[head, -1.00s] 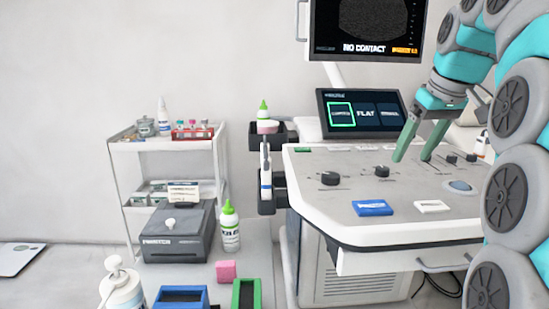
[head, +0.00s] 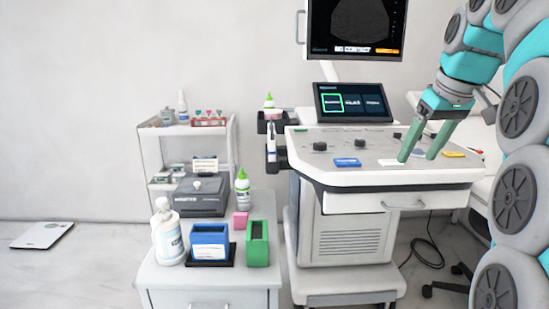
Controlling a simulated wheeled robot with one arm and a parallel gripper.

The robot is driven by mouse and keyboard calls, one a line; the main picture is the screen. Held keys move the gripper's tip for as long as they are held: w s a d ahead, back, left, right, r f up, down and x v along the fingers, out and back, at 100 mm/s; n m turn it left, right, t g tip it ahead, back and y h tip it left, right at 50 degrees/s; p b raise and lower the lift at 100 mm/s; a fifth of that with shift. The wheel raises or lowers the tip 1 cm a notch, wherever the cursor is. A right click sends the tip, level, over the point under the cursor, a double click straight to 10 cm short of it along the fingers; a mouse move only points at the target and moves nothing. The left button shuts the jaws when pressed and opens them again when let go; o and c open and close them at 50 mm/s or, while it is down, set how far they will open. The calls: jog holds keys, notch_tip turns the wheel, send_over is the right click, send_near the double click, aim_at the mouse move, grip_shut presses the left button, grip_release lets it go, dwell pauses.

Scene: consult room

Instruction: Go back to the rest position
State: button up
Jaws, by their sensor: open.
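My gripper (head: 417,158) hangs from my arm on the right side of the head view. Its two green fingers point down and stand apart, with nothing visible between them. The fingertips show over the front right part of the ultrasound console (head: 315,172), near a white block (head: 391,162) and a yellow block (head: 452,154). Whether the fingertips touch the console cannot be told.
A monitor (head: 354,25) and a tilted touch screen (head: 352,102) stand behind the console. A cabinet (head: 160,273) at front holds a pump bottle (head: 167,232), a blue bin (head: 209,241) and a green bin (head: 257,243). A white cart (head: 151,150) stands behind. Floor at left is mostly clear.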

jog(key=s+a+f+m+g, duration=0.1)
jog(key=s+a+f+g, duration=0.1)
jog(key=s+a+f, duration=0.5)
jog(key=s+a+f+g, duration=0.1)
jog(key=s+a+f, duration=0.3)
jog(key=f, duration=0.5)
jog(key=s+a+f+m+g+h, duration=0.1)
jog(key=s+f+g, duration=0.2)
jog(key=s+f, duration=1.4)
jog(key=s, duration=0.3)
jog(key=shift+s+a+f, duration=0.15)
jog(key=shift+a+f, duration=0.2)
jog(key=shift+a, duration=0.05)
